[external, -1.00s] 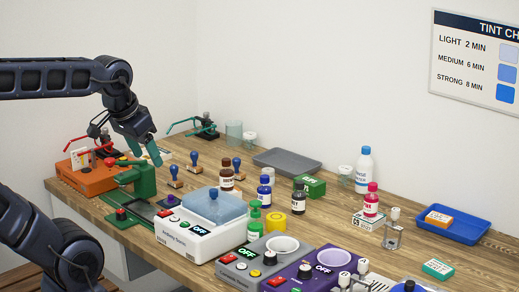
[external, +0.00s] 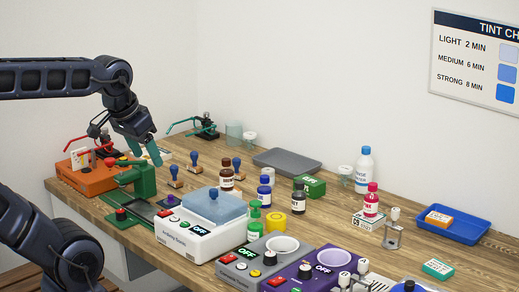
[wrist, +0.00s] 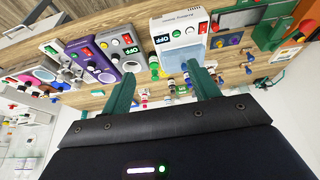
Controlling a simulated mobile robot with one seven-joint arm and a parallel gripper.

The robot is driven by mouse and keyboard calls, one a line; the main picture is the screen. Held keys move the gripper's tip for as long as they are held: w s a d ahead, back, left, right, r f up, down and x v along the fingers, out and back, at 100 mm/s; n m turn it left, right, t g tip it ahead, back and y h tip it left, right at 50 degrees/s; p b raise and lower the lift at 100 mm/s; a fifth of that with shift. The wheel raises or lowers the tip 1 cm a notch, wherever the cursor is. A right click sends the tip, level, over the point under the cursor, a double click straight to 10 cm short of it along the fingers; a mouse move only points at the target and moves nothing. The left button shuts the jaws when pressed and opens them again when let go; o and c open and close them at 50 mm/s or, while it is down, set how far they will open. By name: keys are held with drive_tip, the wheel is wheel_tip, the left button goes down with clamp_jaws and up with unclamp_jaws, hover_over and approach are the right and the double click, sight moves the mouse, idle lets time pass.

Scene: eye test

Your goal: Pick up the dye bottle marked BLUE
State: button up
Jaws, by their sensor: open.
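A small bottle with a blue body, blue cap and white label (external: 265,198) stands upright near the middle of the bench in the external view. Its label is too small to read surely. A brown bottle (external: 227,185) stands to its left and a dark bottle (external: 298,208) to its right. My gripper (external: 147,153) is open and empty, above the bench at the left, well apart from these bottles. In the wrist view its two green fingers (wrist: 163,85) are spread, with several small bottles beyond them, too small to tell apart.
A pink bottle (external: 370,205) stands farther right.

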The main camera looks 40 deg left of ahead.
drive_tip(key=shift+o, duration=0.5)
drive_tip(key=m+t+h, duration=0.1)
drive_tip(key=m+t, duration=0.1)
hover_over(261, 184)
drive_tip(key=s, duration=0.4)
wheel_tip(261, 184, down, 19)
drive_tip(key=shift+s+f+x, duration=0.1)
drive_tip(key=shift+s+x, duration=0.05)
drive_tip(key=shift+x, duration=1.65)
drive_tip(key=shift+s+f+x, duration=0.1)
drive_tip(key=shift+x, duration=1.7)
drive_tip(key=shift+s+f+x, duration=0.1)
drive_tip(key=shift+s+x, duration=0.05)
drive_tip(key=shift+x, duration=1.65)
drive_tip(key=shift+a, duration=0.2)
drive_tip(key=shift+c, duration=0.3)
drive_tip(key=c, duration=1.1)
